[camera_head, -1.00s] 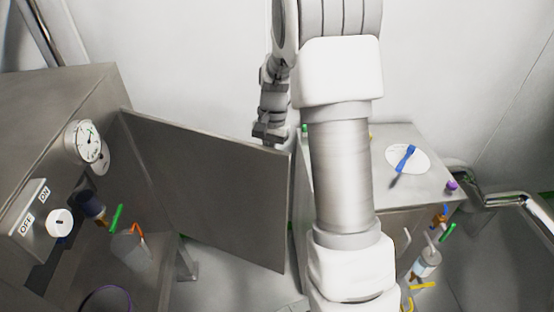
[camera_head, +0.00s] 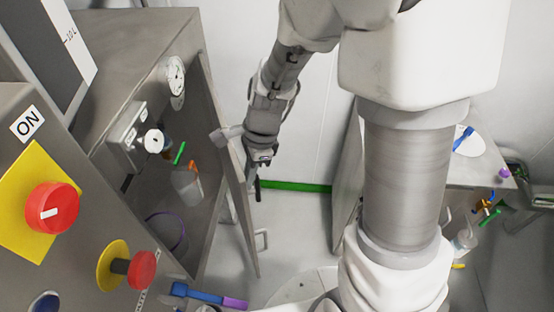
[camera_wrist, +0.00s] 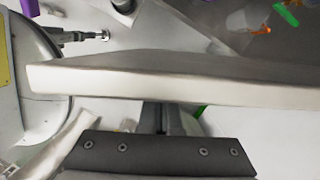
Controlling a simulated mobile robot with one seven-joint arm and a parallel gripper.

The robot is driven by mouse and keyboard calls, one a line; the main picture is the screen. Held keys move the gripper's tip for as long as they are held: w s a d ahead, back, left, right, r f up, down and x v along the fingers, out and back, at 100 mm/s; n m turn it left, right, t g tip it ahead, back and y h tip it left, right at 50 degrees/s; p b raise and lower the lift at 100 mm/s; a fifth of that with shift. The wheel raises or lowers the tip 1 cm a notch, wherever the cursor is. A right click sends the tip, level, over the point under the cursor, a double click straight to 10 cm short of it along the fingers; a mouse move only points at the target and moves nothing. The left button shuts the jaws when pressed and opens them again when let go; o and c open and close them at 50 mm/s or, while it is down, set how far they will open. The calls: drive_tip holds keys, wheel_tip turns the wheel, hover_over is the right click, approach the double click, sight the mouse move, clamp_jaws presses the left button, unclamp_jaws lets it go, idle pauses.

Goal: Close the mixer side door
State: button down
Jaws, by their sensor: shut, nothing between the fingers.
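The mixer side door (camera_head: 226,165) is a grey metal panel. It stands open at the right of the mixer cabinet (camera_head: 150,50), seen nearly edge-on in the head view, with a handle (camera_head: 262,240) low on its outer side. In the wrist view the door's pale edge (camera_wrist: 170,82) crosses the picture. My gripper (camera_head: 257,182) is shut and empty, pointing down close beside the door's outer side. In the wrist view its dark body (camera_wrist: 160,155) is at the bottom and the door edge partly hides the fingers. I cannot tell whether it touches the door.
Inside the cabinet are a clear container (camera_head: 187,187) and a purple ring (camera_head: 165,232). A panel with a red knob (camera_head: 52,207) and a red button (camera_head: 142,270) is close at left. A metal cabinet (camera_head: 349,190) stands at right. Open floor (camera_head: 295,240) lies between.

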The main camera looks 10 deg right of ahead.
drive_tip(key=a+p, duration=0.1)
drive_tip(key=a, duration=0.7)
drive_tip(key=shift+s+a+m+p, duration=0.15)
drive_tip(key=shift+s+m+p, duration=0.15)
drive_tip(key=shift+m+p, duration=0.1)
drive_tip(key=shift+r, duration=0.1)
